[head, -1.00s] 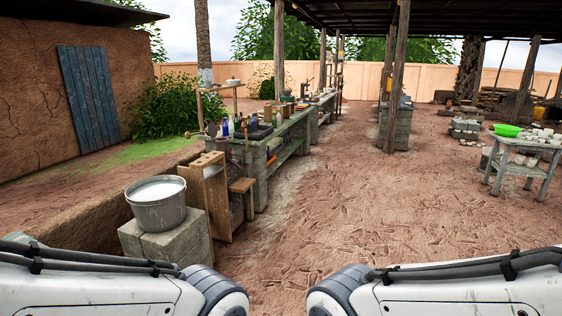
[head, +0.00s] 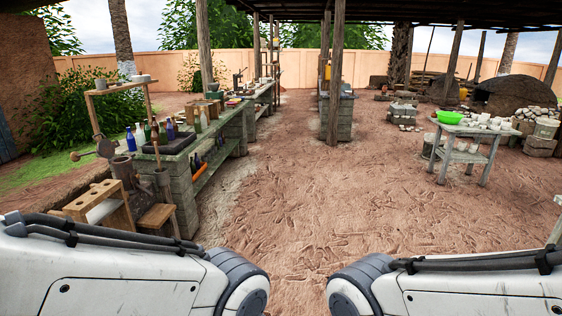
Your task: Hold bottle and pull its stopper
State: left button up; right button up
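Several bottles stand upright on the long workbench (head: 228,127) at the left. Only the upper links of my two arms show along the bottom edge. Neither of my grippers is in view, and the bench is some way ahead and to the left of me.
A wooden rack (head: 98,206) and a small stool (head: 157,216) stand before the bench's near end. A table (head: 462,154) with a green bowl (head: 450,117) stands at the right. Wooden posts (head: 333,80) hold up the roof. The dirt floor (head: 290,190) between is clear.

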aim_at(203, 118)
jog(key=z, duration=0.2)
jog(key=i, duration=1.9)
jog(key=z, duration=0.2)
jog(key=i, duration=5.8)
jog(key=u, duration=0.55)
jog(key=i, duration=1.15)
jog(key=u, duration=1.55)
jog(key=i, duration=0.8)
jog(key=u, duration=1.5)
jog(key=i, duration=0.95)
jog(key=u, duration=0.3)
